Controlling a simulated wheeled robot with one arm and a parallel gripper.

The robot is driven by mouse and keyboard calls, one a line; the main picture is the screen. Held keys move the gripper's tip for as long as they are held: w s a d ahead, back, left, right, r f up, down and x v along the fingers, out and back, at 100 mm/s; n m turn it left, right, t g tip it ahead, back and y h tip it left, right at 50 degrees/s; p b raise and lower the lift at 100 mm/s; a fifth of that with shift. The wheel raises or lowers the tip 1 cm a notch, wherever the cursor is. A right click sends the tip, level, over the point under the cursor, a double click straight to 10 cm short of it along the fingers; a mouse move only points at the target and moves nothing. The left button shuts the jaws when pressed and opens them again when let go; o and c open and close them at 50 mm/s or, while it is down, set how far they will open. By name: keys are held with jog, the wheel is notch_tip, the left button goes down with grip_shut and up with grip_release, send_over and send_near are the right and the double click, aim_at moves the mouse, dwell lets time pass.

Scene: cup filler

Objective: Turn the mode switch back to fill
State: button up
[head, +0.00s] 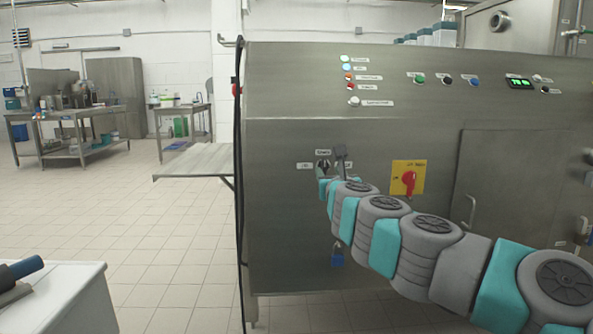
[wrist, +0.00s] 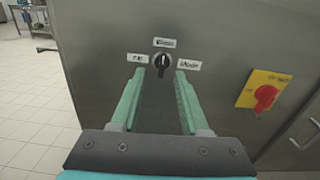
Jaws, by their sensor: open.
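The mode switch (wrist: 162,62) is a small black knob with a light pointer mark on the steel panel. Its mark looks roughly upright, toward the top label (wrist: 165,43). A left label (wrist: 138,58), which seems to read Fill, and a right label (wrist: 188,65) flank it. In the head view the switch (head: 322,166) shows just above and behind my gripper (head: 329,187). In the wrist view my gripper (wrist: 160,76) is open and empty, its green fingers spread to both sides below the knob. Whether the fingertips touch the panel cannot be told.
A red rotary switch on a yellow plate (head: 408,178) sits right of the mode switch. A blue padlock (head: 337,256) hangs below. Buttons and lamps line the upper panel. A black cable (head: 240,180) runs down the cabinet's left edge. Open floor lies left.

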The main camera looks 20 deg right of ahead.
aim_at(325, 164)
jog(key=shift+m, duration=0.3)
jog(key=shift+d+f+p+x, duration=0.15)
jog(key=shift+p+x, duration=0.1)
jog(key=shift+x, duration=1.75)
jog(key=shift+d+f+p+x, duration=0.1)
jog(key=shift+f+p+x, duration=0.15)
jog(key=shift+x, duration=1.75)
grip_shut()
